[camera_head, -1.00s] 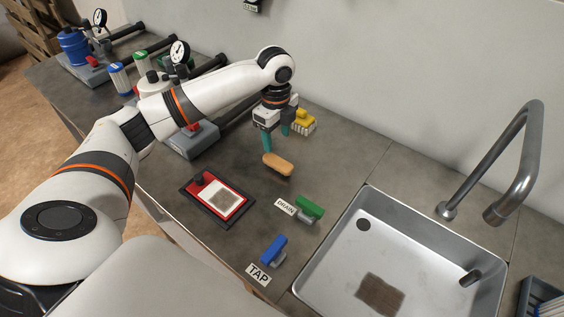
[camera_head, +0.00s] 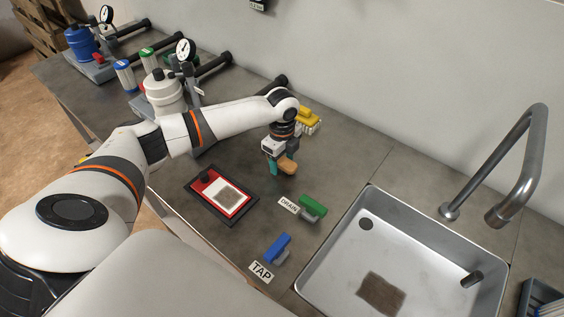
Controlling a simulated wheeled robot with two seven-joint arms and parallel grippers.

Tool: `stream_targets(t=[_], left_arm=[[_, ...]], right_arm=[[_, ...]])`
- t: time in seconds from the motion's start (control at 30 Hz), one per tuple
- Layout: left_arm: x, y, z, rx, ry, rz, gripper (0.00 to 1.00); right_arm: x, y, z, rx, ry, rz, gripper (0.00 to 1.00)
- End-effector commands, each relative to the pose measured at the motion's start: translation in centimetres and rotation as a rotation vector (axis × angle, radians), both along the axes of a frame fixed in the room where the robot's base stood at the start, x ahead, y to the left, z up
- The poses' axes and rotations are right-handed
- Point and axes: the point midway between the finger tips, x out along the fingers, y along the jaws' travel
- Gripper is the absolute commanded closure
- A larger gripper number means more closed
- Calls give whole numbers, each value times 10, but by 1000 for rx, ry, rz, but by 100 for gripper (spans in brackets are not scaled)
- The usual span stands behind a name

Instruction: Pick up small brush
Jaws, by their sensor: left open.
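A small tan, wooden-looking oblong piece (camera_head: 288,166), which looks like the small brush, is on the grey counter left of the sink; no bristles show on it. My left gripper (camera_head: 279,166) is down at this piece, with its jaws open. One teal finger shows at the left of the piece; the other finger is mostly hidden. I cannot tell whether the fingers touch it. A yellow block brush with pale bristles (camera_head: 307,121) lies behind the gripper near the wall, partly covered by the wrist. My right gripper is not in view.
A black-framed red tray (camera_head: 238,216) with a brown-grey pad lies in front of the gripper. A green DRAIN lever (camera_head: 313,205) and a blue TAP lever (camera_head: 278,247) stand by the metal sink (camera_head: 345,248). A faucet (camera_head: 523,165) rises at right. Gauges and canisters stand at left.

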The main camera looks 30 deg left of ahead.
Motion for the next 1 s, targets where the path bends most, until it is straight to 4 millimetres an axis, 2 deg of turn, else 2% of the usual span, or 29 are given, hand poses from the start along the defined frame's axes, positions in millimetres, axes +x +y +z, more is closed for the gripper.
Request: stream_targets(t=[0.07,0.33,0.57,0.67,1.0], left_arm=[[0,0,0,0,0,0,45],[0,0,0,0,1,0,89],[0,0,1,0,0,1,91],[0,0,8,-1,0,1,91],[1,0,72,-1,-3,1,91]], right_arm=[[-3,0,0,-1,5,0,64],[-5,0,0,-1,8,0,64],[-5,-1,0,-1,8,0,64],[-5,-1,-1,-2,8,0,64],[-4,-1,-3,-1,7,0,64]])
